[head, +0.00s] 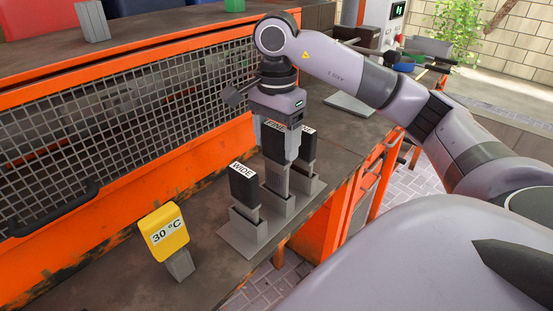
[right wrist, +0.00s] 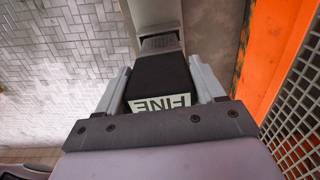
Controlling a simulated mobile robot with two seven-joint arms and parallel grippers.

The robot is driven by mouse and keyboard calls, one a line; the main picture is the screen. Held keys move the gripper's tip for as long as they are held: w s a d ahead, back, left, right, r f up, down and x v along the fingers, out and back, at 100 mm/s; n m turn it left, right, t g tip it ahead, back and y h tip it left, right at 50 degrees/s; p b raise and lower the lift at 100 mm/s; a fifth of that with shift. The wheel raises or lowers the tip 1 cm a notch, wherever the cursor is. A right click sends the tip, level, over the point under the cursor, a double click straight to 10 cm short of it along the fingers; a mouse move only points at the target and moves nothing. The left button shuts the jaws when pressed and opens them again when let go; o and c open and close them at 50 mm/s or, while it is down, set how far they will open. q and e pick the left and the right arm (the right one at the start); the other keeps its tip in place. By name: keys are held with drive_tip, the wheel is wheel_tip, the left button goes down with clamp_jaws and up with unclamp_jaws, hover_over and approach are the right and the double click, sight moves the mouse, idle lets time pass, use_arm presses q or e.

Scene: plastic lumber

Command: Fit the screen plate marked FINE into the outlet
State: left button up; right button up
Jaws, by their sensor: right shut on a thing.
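The FINE screen plate has a black grip (head: 274,144) with a white label and a grey lower part. It stands upright at the middle socket of a grey rack (head: 240,238) on the bench. My right gripper (head: 278,130) comes down on it from above and is shut on its black grip. In the right wrist view the fingers clasp the grip (right wrist: 160,78) from both sides, and FINE is readable. I cannot tell whether its lower end is still seated in the socket. My left gripper is not in view. I cannot make out the outlet.
The WIDE plate (head: 244,186) stands in the rack's front socket. Another black-topped plate (head: 308,141) stands behind, its label partly hidden. An orange-framed mesh guard (head: 130,115) runs along the left. The bench's right edge is close to the rack.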

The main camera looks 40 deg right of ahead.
sight(276, 158)
drive_tip(key=shift+f, duration=2.1)
drive_tip(key=shift+f, duration=0.3)
drive_tip(key=o, duration=1.2)
drive_tip(key=shift+r, duration=0.15)
drive_tip(key=r, duration=0.5)
drive_tip(key=shift+w+r, duration=0.2)
drive_tip(key=shift+r, duration=0.85)
